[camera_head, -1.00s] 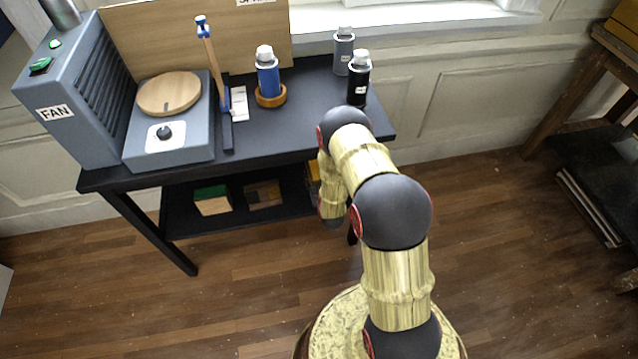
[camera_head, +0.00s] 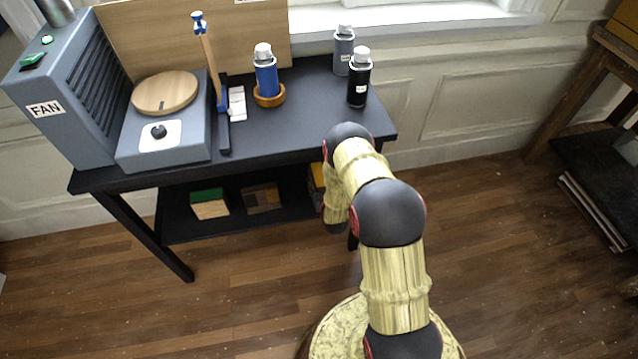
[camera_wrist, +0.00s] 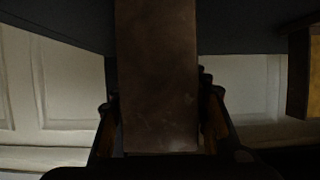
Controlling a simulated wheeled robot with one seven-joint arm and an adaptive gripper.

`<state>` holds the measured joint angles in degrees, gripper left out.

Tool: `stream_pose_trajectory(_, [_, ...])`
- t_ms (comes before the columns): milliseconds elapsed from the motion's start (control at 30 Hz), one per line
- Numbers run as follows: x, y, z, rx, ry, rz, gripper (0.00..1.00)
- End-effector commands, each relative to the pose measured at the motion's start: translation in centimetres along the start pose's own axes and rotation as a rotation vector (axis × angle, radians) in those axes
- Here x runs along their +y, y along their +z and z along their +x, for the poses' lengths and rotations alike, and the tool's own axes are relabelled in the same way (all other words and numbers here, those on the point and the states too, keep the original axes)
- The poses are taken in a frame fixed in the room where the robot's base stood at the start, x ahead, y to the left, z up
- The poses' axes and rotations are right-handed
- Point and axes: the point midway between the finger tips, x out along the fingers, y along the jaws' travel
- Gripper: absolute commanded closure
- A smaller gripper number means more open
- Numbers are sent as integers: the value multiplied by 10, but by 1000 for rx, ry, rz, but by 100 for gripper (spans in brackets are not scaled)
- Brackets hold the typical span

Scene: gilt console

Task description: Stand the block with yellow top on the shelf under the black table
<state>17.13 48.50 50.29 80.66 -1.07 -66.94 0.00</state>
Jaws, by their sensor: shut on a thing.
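In the wrist view, my gripper (camera_wrist: 160,112) is shut on a dark brown block (camera_wrist: 157,70), one finger on each side. The block's plain long face is toward the camera, and its top colour cannot be seen. The black table (camera_head: 310,118) has a low black shelf (camera_head: 180,222) beneath it. A block with a yellow face (camera_head: 317,178) shows partly on the shelf beside my arm. A block with a yellowish face also shows at the wrist view's right edge (camera_wrist: 314,75). My gripper is hidden in the head view.
A green-topped block (camera_head: 208,203) and a brown block (camera_head: 262,198) sit on the shelf. The tabletop holds a fan box (camera_head: 60,95), a turntable box (camera_head: 165,150), a blue hammer (camera_head: 210,62) and several bottles. A wooden table (camera_head: 590,100) stands at right.

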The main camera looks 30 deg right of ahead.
Motion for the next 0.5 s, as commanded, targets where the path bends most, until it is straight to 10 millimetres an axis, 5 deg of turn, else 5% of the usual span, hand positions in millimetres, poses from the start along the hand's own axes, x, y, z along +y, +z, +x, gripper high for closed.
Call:
stream_pose_trajectory(67, [0,1,1,2,0,0,100])
stream_pose_trajectory(100, [0,3,1,-1,0,0,55])
stream_pose_trajectory(500, [0,2,1,0,0,0,37])
